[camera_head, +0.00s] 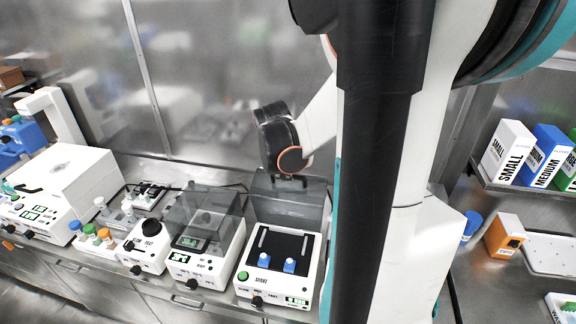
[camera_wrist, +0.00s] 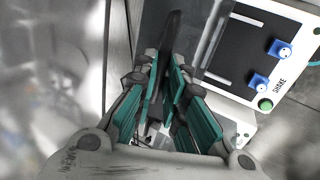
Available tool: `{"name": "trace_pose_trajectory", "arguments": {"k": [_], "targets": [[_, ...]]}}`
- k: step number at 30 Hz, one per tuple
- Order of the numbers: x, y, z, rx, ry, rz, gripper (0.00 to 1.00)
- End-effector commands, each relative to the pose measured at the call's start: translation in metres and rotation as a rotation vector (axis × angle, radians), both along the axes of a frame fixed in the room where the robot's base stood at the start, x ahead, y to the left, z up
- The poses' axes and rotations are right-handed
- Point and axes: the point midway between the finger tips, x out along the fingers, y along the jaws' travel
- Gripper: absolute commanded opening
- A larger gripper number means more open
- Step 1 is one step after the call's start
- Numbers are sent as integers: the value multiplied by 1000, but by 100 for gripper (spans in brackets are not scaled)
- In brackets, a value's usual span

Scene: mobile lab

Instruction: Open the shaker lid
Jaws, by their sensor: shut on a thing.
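The shaker (camera_head: 245,284) is a white box with a black platform, two blue clamps and a green button. It stands on the bench in the head view, and its platform and clamps show at the upper right of the wrist view (camera_wrist: 240,48). Its smoky see-through lid (camera_head: 290,208) is raised, standing up at the back of the shaker, with the platform uncovered. In the wrist view the lid (camera_wrist: 207,35) runs along the right of the fingers. My gripper (camera_wrist: 168,72) is shut on the lid's dark edge. In the head view my wrist is above the lid and the fingertips are unclear.
A second device (camera_head: 200,235) with a grey see-through cover stands left of the shaker, close by. Further left are a small device with a black knob (camera_head: 148,240) and a large white machine (camera_head: 60,190). A metal wall rises behind. Shelves with boxes (camera_head: 508,150) are right.

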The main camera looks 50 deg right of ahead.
Motion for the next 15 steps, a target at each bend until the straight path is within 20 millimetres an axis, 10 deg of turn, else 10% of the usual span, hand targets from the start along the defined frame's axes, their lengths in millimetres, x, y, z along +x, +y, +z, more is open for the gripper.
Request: {"name": "trace_pose_trajectory", "arguments": {"k": [15], "targets": [[-7,14,-1,-51,-28,1,0]]}}
